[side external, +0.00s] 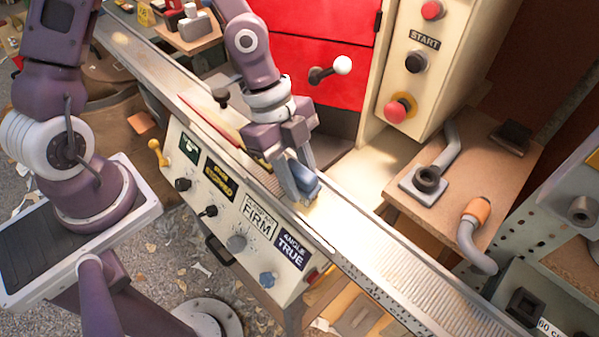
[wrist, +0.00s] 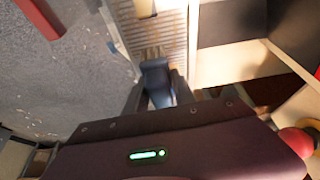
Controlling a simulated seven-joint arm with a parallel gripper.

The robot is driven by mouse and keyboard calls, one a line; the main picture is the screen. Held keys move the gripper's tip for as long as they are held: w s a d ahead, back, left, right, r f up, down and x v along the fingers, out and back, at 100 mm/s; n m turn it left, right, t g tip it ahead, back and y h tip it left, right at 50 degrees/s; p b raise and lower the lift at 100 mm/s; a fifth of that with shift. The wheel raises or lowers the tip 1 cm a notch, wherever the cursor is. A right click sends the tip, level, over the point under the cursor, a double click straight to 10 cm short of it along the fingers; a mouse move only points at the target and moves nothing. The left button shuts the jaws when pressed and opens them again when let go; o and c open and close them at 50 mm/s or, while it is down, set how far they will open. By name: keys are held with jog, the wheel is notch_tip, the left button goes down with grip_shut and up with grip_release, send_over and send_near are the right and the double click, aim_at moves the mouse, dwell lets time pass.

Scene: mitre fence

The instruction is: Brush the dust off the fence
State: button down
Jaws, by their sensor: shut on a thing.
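The fence (side external: 395,267) is a long pale metal rail running diagonally from upper left to lower right, with ribbed stretches. Its ribbed surface also shows at the top of the wrist view (wrist: 160,30). My gripper (side external: 297,185) is over the middle of the rail, pointing down, and shut on a small blue block, apparently a brush (side external: 305,186). The blue brush also shows between the fingers in the wrist view (wrist: 157,80). A little tan shows at its lower edge, close to the rail; I cannot tell whether it touches. Dust on the fence is hard to make out.
A cream control panel (side external: 225,215) with knobs and labels fronts the rail. A red cabinet (side external: 290,40) with a white-knobbed lever and a START box (side external: 424,60) stand behind. A wooden shelf (side external: 470,180) with hose fittings is at right. Shavings litter the floor.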

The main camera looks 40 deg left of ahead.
aim_at(313, 190)
jog(key=shift+f, duration=0.4)
jog(key=shift+d+r, duration=0.1)
jog(key=shift+d, duration=1.95)
jog(key=d, duration=0.3)
jog(key=shift+d, duration=0.1)
jog(key=shift+a, duration=1.95)
jog(key=shift+a+f, duration=0.2)
jog(key=shift+a, duration=1.6)
jog(key=shift+w, duration=0.1)
jog(key=c, duration=1.8)
grip_release()
jog(key=shift+w, duration=0.3)
jog(key=shift+c, duration=0.2)
jog(key=shift+d+r, duration=0.1)
jog(key=shift+d, duration=0.2)
grip_shut()
jog(key=d, duration=0.3)
jog(key=shift+w+d+r, duration=0.1)
jog(key=shift+w+d, duration=0.1)
jog(key=shift+s+d, duration=0.15)
jog(key=shift+d, duration=1.6)
jog(key=shift+a+f, duration=0.25)
jog(key=shift+a, duration=1.65)
jog(key=shift+a+f, duration=0.2)
jog(key=shift+a, duration=1.65)
